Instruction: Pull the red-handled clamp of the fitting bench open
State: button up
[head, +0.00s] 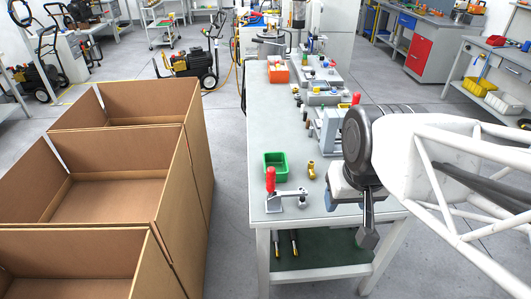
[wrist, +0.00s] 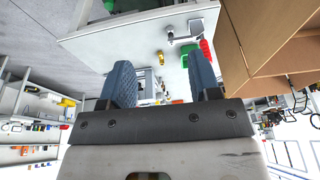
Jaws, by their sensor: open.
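The clamp (head: 289,201) sits at the near left corner of the bench (head: 325,225). Its red handle (head: 270,180) stands upright. In the wrist view, which is upside down, the clamp's metal part (wrist: 181,39) and red handle (wrist: 207,49) show beyond the fingers, nearer the right finger. My gripper (head: 368,238) hangs at the near right of the bench, well to the right of the clamp and apart from it. In the wrist view my gripper (wrist: 162,80) has its two blue fingers wide apart, with nothing between them.
A green bin (head: 276,167) stands just behind the clamp, and a brass fitting (head: 311,170) stands to its right. A grey fixture (head: 328,128) stands farther back. Large cardboard boxes (head: 190,170) fill the left side. The bench top between clamp and gripper looks clear.

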aim_at(271, 170)
jog(key=w+a+f+t, duration=0.4)
jog(key=w+f, duration=0.1)
jog(key=w, duration=0.2)
jog(key=w+a+f+m+t+h, duration=0.1)
jog(key=w+a+f+t, duration=0.3)
jog(key=w+f, duration=0.2)
jog(key=w+a+f+t, duration=0.4)
jog(key=w+f+t, duration=0.1)
jog(key=w, duration=0.4)
jog(key=shift+w+a+f+m+h, duration=0.15)
jog(key=shift+a+f+m+h, duration=0.15)
jog(key=shift+a+f, duration=0.05)
jog(key=shift+s+f+t+h, duration=0.3)
jog(key=shift+f+t+h, duration=0.15)
jog(key=shift+f, duration=0.1)
jog(key=shift+s+f+t+h, duration=0.25)
jog(key=shift+f+t+h, duration=0.1)
jog(key=shift+f+h, duration=0.15)
jog(key=shift+w, duration=0.15)
jog(key=shift+w+d, duration=0.25)
jog(key=shift+w, duration=1)
jog(key=shift+w+d, duration=0.25)
jog(key=shift+w, duration=0.95)
jog(key=shift+w+d, duration=0.25)
jog(key=shift+w, duration=1)
grip_shut()
